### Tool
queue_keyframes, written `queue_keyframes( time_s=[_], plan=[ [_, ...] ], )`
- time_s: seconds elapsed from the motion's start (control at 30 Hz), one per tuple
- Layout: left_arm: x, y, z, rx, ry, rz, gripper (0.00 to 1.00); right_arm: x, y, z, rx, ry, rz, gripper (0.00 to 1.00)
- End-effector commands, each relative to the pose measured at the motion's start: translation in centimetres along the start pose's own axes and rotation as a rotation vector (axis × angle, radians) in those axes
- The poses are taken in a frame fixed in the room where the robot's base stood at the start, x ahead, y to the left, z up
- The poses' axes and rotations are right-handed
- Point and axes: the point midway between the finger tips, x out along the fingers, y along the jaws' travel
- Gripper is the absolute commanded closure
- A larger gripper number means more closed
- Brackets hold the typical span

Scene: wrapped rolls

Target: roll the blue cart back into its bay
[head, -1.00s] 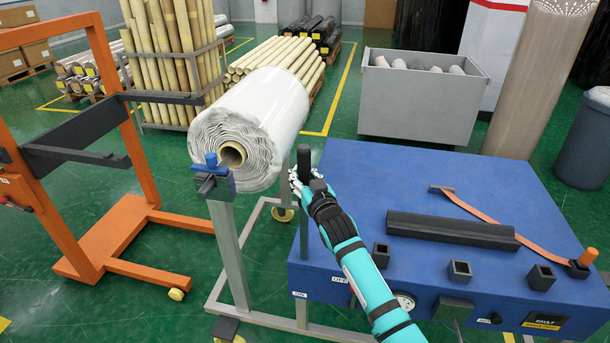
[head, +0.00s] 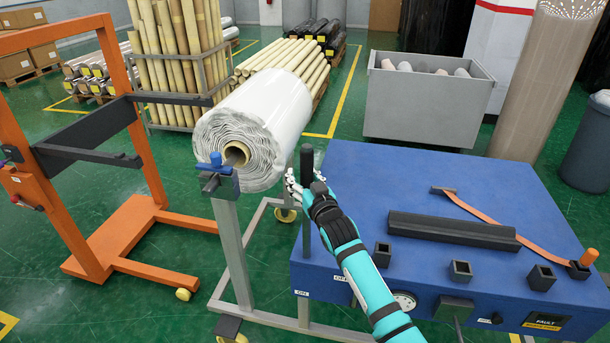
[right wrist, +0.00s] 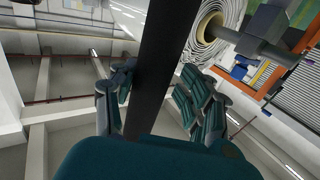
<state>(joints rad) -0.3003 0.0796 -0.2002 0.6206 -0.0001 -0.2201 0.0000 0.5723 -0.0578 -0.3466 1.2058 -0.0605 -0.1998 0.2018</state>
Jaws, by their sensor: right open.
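The blue cart (head: 370,180), a wide box with a flat blue top, stands at the right in the head view. A dark upright post (head: 307,160) rises at its left front corner. My right gripper (head: 296,188) is at this post. In the right wrist view the post (right wrist: 160,55) passes between the spread fingers (right wrist: 158,95), which are open around it; I cannot tell whether they touch it. A dark bar (head: 450,230), an orange strap (head: 480,215) and several small square sockets are on the cart. My left gripper is out of view. I cannot tell which floor area is the bay.
A white wrapped roll (head: 262,115) rests on a grey wheeled stand (head: 232,260) just left of the cart. An orange frame (head: 140,150) stands further left. A grey bin (head: 425,107) and a tall brown roll (head: 530,80) stand behind. Green floor is free between frame and stand.

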Motion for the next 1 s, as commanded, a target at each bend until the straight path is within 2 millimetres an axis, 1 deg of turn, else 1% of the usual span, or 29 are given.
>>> queue_keyframes(
  time_s=[0.03,0.1,0.53,0.67,0.77,0.83,1.0],
  plan=[
    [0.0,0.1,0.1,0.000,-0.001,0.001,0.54,-0.1,-0.4,0.5,0.003,-0.009,-0.006,0.52],
    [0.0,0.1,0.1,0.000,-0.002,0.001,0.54,-0.1,-0.4,0.5,0.002,-0.008,-0.005,0.45],
    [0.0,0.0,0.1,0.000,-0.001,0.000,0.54,0.0,0.0,0.0,-0.002,0.001,0.000,0.45],
    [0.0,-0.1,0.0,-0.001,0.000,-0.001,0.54,-0.5,0.0,0.0,-0.003,0.001,0.000,0.45],
    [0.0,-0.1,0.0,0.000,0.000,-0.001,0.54,-1.6,0.1,0.1,-0.002,0.001,0.000,0.45],
    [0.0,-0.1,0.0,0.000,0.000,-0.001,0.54,-2.8,0.1,0.1,-0.002,0.001,0.000,0.45],
    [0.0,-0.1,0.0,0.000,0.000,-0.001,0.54,-6.5,0.0,0.2,-0.002,0.000,-0.001,0.45]
  ],
)
